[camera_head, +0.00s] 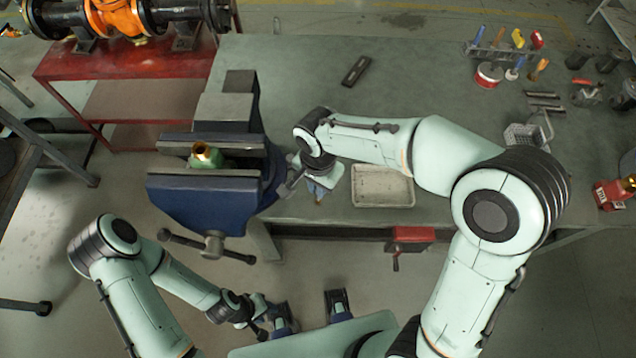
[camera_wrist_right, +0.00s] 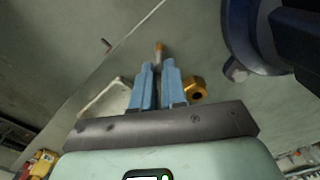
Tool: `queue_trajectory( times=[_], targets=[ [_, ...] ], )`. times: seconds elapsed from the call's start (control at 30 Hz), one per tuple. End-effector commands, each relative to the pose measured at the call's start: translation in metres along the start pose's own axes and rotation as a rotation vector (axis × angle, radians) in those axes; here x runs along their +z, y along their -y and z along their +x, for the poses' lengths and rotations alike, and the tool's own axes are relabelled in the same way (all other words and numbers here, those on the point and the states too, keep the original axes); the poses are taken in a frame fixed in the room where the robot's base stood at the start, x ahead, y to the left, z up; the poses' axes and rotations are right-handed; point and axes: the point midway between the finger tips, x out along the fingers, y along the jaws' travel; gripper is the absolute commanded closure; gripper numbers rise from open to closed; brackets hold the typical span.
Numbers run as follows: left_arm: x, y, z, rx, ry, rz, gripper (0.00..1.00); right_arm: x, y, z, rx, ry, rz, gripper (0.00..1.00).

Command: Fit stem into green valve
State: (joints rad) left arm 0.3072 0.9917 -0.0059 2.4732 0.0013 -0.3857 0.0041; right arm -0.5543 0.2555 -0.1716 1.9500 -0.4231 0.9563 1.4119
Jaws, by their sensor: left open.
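The green valve (camera_head: 208,158), with a brass-coloured top opening, sits between the jaws of a blue vise (camera_head: 210,205). My right gripper (camera_head: 318,192) is to the right of the vise, near the table's front edge. In the right wrist view its blue fingers (camera_wrist_right: 160,78) are close together around a slim brass stem (camera_wrist_right: 158,50), whose tip sticks out beyond them. A brass nut-like piece (camera_wrist_right: 195,90) shows beside the right finger; I cannot tell whether it is joined to the stem. My left gripper (camera_head: 272,318) is low in front of the table, open, away from the valve.
A shallow pale tray (camera_head: 383,203) lies right of my right gripper. A dark block (camera_head: 356,71) lies farther back. Tools in a rack (camera_head: 500,52) stand at the back right. The vise handle (camera_head: 205,245) sticks out in front.

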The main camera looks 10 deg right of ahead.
Motion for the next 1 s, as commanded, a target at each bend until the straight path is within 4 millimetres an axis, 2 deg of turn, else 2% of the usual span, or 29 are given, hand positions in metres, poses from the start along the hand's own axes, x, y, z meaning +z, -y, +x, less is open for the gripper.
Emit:
queue_trajectory(
  times=[0.33,1.0],
  targets=[
    [-0.001,-0.001,-0.003,0.000,-0.001,0.001,0.57,0.000,0.000,-0.005,-0.001,0.000,0.000,1.00],
    [-0.008,-0.015,-0.033,0.006,-0.016,0.006,0.57,0.000,0.000,-0.045,-0.001,-0.001,0.000,1.00]
  ],
)
